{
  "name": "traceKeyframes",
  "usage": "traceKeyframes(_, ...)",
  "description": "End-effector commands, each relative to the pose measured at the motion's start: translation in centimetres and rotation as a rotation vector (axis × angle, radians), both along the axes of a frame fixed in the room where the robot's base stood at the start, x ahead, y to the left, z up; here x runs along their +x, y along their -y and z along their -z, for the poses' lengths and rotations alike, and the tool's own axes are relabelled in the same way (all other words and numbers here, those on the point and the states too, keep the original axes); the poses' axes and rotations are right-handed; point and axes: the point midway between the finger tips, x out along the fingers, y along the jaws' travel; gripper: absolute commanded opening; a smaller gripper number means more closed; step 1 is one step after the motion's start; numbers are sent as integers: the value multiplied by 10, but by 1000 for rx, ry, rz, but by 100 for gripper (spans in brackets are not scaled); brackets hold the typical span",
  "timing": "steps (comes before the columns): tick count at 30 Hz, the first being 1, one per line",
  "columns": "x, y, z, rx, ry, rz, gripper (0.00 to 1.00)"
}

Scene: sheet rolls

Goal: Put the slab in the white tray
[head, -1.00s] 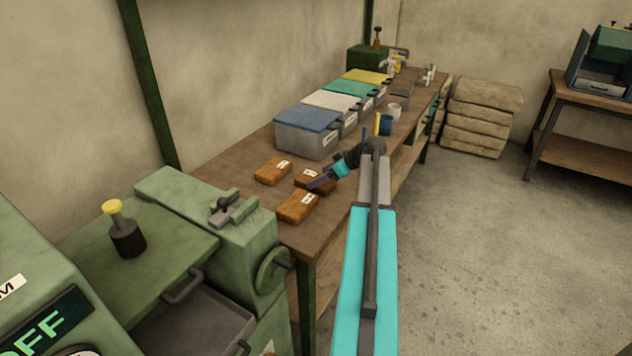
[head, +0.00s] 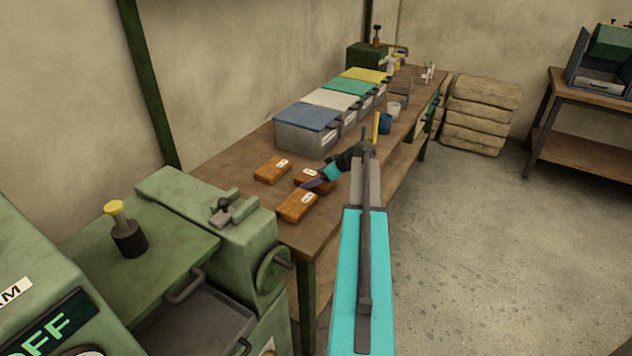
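Three orange-brown slabs with white labels lie on the wooden bench: one at the left (head: 271,171), one at the front (head: 295,208), and one at the back right (head: 303,174), partly hidden by my gripper. My gripper (head: 311,184) is low over the bench, between the front slab and the back right slab. It is small and dark here, and I cannot tell whether its fingers are open or touch a slab. The only white-topped container is a grey box with a white top (head: 330,99), behind the blue-topped box. No separate open white tray shows.
Boxes with blue (head: 306,117), green (head: 348,87) and yellow (head: 368,75) tops line the bench's wall side. A blue cup (head: 385,124) and a pale cup (head: 393,108) stand near its right edge. A green machine (head: 222,240) stands at the bench's near end.

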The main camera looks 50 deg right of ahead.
Motion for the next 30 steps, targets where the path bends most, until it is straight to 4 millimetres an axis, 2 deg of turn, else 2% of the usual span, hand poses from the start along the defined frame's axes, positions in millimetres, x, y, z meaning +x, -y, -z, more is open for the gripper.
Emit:
traceKeyframes(1, 0, 0, 0, 0, 0, 0, 62)
traceKeyframes(6, 0, 0, 0, 0, 0, 0, 34)
traceKeyframes(8, 1, 0, -1, 0, 2, 0, 26)
traceKeyframes(20, 1, 0, -5, -1, 2, -1, 26)
traceKeyframes(30, 1, -1, -32, -2, 3, -1, 26)
